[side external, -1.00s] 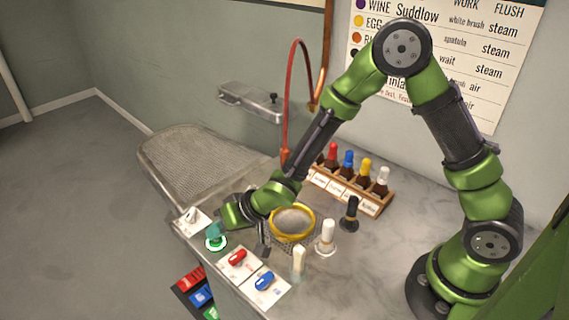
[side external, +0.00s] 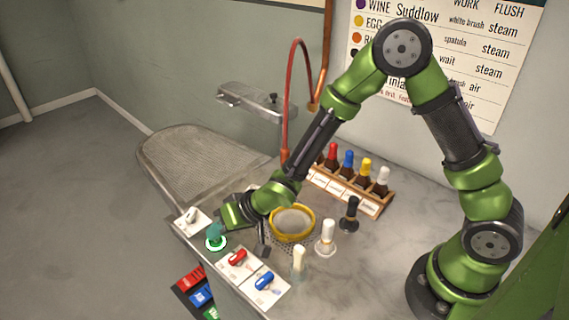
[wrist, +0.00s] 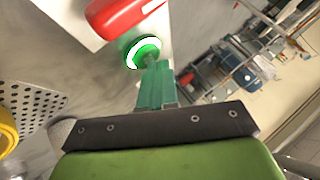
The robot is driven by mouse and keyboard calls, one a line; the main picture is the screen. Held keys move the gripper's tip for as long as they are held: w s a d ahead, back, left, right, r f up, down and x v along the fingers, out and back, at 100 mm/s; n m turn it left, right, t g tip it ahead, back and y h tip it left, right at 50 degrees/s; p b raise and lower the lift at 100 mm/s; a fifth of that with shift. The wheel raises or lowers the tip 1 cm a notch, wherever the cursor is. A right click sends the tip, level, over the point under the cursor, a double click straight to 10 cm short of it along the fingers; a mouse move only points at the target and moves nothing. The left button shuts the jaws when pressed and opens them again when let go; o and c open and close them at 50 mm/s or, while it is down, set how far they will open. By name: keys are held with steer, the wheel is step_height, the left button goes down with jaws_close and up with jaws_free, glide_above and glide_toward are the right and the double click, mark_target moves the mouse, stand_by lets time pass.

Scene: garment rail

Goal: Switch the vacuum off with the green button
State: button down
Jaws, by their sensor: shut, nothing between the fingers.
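The green button (side external: 215,243) sits at the front left of the counter, with a bright ring around it. In the wrist view the green button (wrist: 143,52) lies straight beyond my fingertips. My gripper (side external: 216,231) is shut and empty, its teal fingers pointing down at the button. In the wrist view my gripper (wrist: 151,64) has its fingertips over the button's near part. I cannot tell whether the tips touch it or hover just above it.
A red switch (side external: 237,257) and a blue switch (side external: 264,281) are right of the button, and a white switch (side external: 191,215) is left of it. A yellow-rimmed sieve (side external: 293,222), brushes and a bottle rack (side external: 345,190) stand behind. The mesh board (side external: 200,165) is clear.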

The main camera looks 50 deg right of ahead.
mark_target(221, 240)
steer(key=shift+f, duration=0.15)
stand_by(0.4)
steer(key=shift+f, duration=0.35)
steer(key=shift+s, duration=0.1)
steer(key=shift+r, duration=3.45)
steer(key=shift+f, duration=0.1)
